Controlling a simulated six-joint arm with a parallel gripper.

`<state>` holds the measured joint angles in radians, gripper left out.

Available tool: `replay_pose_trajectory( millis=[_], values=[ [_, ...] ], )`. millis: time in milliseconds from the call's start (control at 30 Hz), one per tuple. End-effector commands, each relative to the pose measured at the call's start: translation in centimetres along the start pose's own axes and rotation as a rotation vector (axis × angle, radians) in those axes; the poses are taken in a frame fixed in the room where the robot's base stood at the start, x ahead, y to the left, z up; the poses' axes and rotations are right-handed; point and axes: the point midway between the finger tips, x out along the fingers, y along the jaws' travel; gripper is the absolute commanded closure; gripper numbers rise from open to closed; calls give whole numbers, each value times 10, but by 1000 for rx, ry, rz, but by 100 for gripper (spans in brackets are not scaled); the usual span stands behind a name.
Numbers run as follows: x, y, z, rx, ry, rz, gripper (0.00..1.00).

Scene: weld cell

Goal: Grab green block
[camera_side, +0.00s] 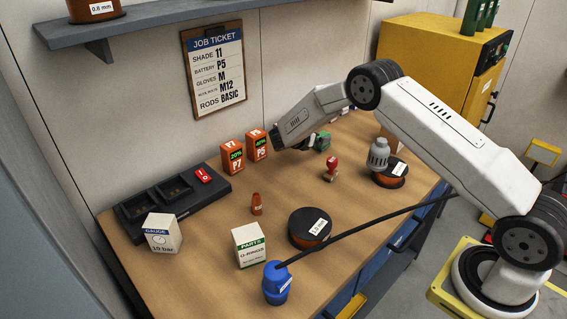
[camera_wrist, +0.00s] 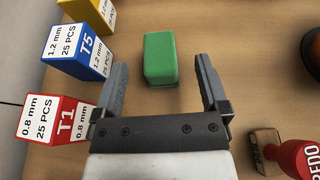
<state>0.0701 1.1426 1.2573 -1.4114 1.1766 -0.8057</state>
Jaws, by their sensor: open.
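The green block (camera_wrist: 160,59) lies on the tan table in the wrist view, a plain green piece with rounded edges. My gripper (camera_wrist: 160,75) is open, with one dark finger to each side of the block's near end. The block is not gripped, and I cannot tell how high the fingertips are above the table.
In the wrist view a red T1 box (camera_wrist: 60,118), a blue T5 box (camera_wrist: 80,50) and a yellow box (camera_wrist: 92,12) stand left.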

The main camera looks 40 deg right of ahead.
Motion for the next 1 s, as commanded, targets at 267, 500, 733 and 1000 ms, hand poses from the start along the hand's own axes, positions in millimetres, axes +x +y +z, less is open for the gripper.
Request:
replay_pose_trajectory(
  millis=[267,500,733,1000],
  values=[
    [31,1,-3,-1,1,-2,6],
    [47,1,-2,-1,2,0,6],
    [47,1,-2,-1,1,0,6],
    [47,1,-2,0,1,0,9]
  ],
)
